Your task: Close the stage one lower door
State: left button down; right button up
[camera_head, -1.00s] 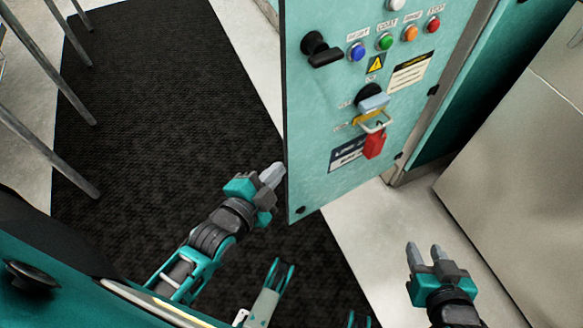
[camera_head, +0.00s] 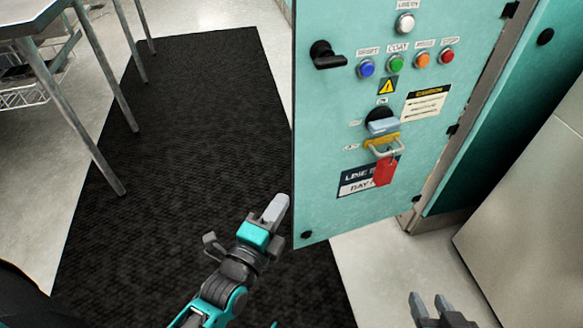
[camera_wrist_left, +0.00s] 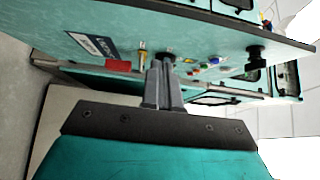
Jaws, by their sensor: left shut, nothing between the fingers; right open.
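The teal door (camera_head: 350,215) stands open in the head view, its free edge at the left and its hinged side at the right against the cabinet. It carries a black handle (camera_head: 326,55), several coloured buttons and a yellow hasp with a red tag (camera_head: 385,171). My left gripper (camera_head: 277,207) is shut and empty, beside the door's lower free edge. I cannot tell whether it touches the door. In the left wrist view its closed fingers (camera_wrist_left: 163,84) point toward the door's face (camera_wrist_left: 190,25). My right gripper (camera_head: 430,303) is open and empty at the bottom right, apart from the door.
A dark mat (camera_head: 170,150) covers the floor left of the door. A metal-legged table (camera_head: 95,150) stands at the far left. A pale grey cabinet (camera_head: 535,200) stands at the right. The dark cabinet opening (camera_head: 490,155) shows behind the hinge side.

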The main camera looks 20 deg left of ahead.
pick_arm(q)
jog(key=b, duration=0.2)
send_near(298, 149)
jog(key=w+d, duration=0.3)
jog(key=w+a, duration=0.1)
jog(key=w+a+b, duration=0.1)
jog(key=w, duration=0.1)
jog(key=shift+w+a, duration=0.1)
jog(key=shift+a, duration=0.15)
